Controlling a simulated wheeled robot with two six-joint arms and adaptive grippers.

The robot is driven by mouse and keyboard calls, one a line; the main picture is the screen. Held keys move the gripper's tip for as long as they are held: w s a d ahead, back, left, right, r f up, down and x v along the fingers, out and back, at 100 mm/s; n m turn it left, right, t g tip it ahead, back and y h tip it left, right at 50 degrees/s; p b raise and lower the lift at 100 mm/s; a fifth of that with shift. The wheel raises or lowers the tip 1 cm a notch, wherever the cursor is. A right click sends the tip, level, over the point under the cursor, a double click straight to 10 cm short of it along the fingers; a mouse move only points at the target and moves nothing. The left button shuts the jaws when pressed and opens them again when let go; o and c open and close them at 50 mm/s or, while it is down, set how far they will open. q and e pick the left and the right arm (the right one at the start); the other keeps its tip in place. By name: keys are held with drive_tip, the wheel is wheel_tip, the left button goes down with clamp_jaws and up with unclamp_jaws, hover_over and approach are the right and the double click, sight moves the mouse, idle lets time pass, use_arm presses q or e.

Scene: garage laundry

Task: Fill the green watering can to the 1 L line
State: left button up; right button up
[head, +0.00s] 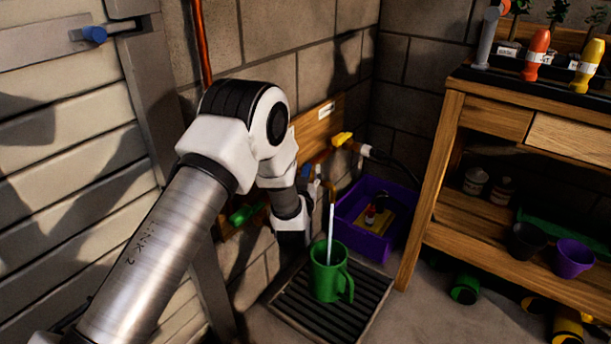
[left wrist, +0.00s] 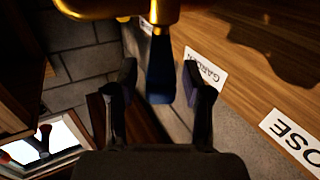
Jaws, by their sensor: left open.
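The green watering can (head: 326,282) stands upright on a dark floor grate (head: 352,317). A pale, straight column (head: 331,220), looking like running water, drops from a brass spout (head: 332,188) into its top. The level and the 1 L line cannot be made out. In the left wrist view, my left gripper (left wrist: 160,78) is open, with a blue tap lever (left wrist: 160,65) between its fingers, below a brass tap body (left wrist: 120,8). In the head view my wrist mostly hides this gripper. My right gripper is not in view.
A wooden board with GARDEN (left wrist: 205,73) and HOSE (left wrist: 292,137) labels backs the taps. A yellow hose connector (head: 342,139) sits right of them. A purple tub (head: 372,235) stands behind the can. A wooden bench (head: 440,190) with pots stands right; a shutter door is left.

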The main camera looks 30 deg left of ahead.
use_arm(q)
drive_tip(key=shift+c, duration=0.4)
clamp_jaws()
drive_tip(key=shift+s+a+r+m+h+p, duration=0.1)
drive_tip(key=shift+a+r+m+h+p, duration=0.05)
drive_tip(key=shift+a+m+h+p, duration=0.35)
drive_tip(key=shift+d+m+t+h, duration=0.1)
drive_tip(key=shift+m+t+h, duration=0.25)
drive_tip(key=shift+h, duration=0.35)
drive_tip(key=shift+o, duration=0.4)
unclamp_jaws()
